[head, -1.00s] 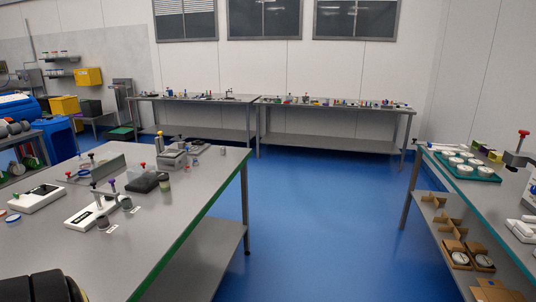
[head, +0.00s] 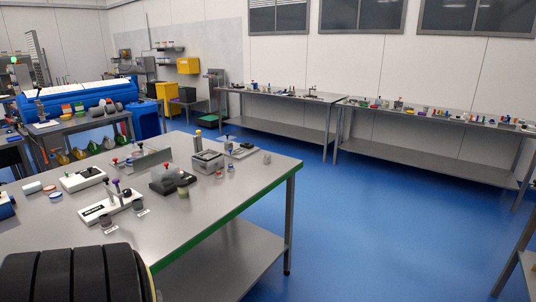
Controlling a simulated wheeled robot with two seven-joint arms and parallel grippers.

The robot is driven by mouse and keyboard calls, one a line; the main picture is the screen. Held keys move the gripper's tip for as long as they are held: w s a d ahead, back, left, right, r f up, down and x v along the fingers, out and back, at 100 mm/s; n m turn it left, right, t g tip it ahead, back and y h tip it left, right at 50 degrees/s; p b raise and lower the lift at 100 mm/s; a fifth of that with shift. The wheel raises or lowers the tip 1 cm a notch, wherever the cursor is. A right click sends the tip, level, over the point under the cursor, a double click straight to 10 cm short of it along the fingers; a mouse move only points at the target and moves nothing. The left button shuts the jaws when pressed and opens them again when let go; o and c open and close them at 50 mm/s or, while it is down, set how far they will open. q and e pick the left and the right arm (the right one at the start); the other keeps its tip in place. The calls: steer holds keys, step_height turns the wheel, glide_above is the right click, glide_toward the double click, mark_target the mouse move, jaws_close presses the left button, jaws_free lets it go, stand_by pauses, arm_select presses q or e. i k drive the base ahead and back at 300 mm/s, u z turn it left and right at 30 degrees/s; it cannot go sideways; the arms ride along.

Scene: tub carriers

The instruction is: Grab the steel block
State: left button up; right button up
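I cannot pick out the steel block for certain. A dark block-shaped fixture (head: 172,181) stands in front of the boxy unit. Neither of my grippers is in view.
A black ribbed rounded shape (head: 75,275) fills the lower left corner. White fixtures (head: 108,206) stand on the table's left part. The blue floor (head: 390,220) to the right is open. Long benches (head: 430,115) line the back wall.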

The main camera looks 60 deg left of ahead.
mark_target(267, 157)
steer(key=u, duration=0.45)
steer(key=i, duration=1.95)
steer(key=u, duration=1.65)
steer(key=i, duration=1.05)
steer(key=u, duration=1.15)
